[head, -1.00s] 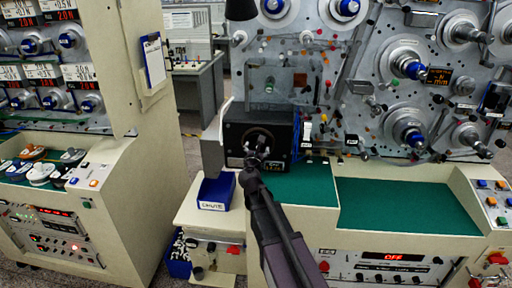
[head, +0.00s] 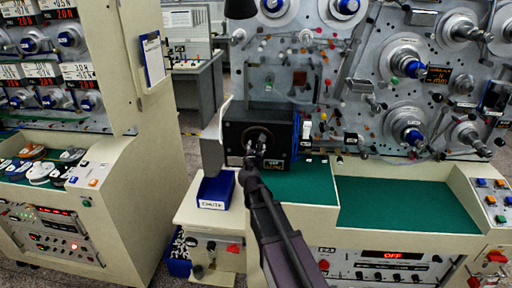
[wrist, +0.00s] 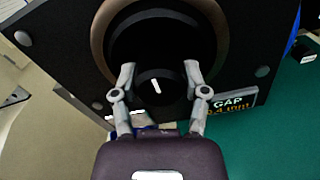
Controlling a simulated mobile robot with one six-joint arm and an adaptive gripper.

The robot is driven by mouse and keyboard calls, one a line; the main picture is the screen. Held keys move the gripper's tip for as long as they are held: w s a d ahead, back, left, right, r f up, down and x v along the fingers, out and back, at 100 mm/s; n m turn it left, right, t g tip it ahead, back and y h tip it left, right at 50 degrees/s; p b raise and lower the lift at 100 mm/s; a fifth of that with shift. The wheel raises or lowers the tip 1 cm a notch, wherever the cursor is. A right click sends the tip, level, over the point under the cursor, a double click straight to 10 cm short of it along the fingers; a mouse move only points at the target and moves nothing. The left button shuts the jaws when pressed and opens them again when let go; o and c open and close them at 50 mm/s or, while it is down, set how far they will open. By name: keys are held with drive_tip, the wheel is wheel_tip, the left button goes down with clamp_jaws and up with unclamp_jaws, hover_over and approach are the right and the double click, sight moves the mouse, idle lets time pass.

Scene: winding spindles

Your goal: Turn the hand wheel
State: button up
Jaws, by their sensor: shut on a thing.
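The hand wheel (wrist: 155,88) is a dark round knob with a white index mark, set in a recess inside a bronze ring on the front of a black box (head: 277,124). In the wrist view my gripper (wrist: 160,75) faces it with one grey finger on each side, shut on the knob. The white mark tilts slightly in that view. In the head view my gripper (head: 258,143) reaches the front of the box and hides most of the wheel. A plate reading "GAP" with an orange mm readout (wrist: 232,106) sits beside the ring; its first digits are partly hidden.
A blue bin (head: 215,190) with a white label stands left of the box, below a pale curved guard (head: 213,140). Green bench top (head: 395,208) lies clear to the right. Spindles and blue-centred rollers (head: 408,62) fill the panel behind.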

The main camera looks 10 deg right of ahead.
drive_tip(key=m, duration=0.5)
drive_tip(key=shift+w, duration=0.15)
drive_tip(key=m, duration=0.5)
drive_tip(key=shift+r+m, duration=0.1)
drive_tip(key=shift+m, duration=0.2)
drive_tip(key=m, duration=0.9)
drive_tip(key=shift+m, duration=0.4)
drive_tip(key=o, duration=1.1)
drive_tip(key=shift+d, duration=0.1)
drive_tip(key=shift+o, duration=0.2)
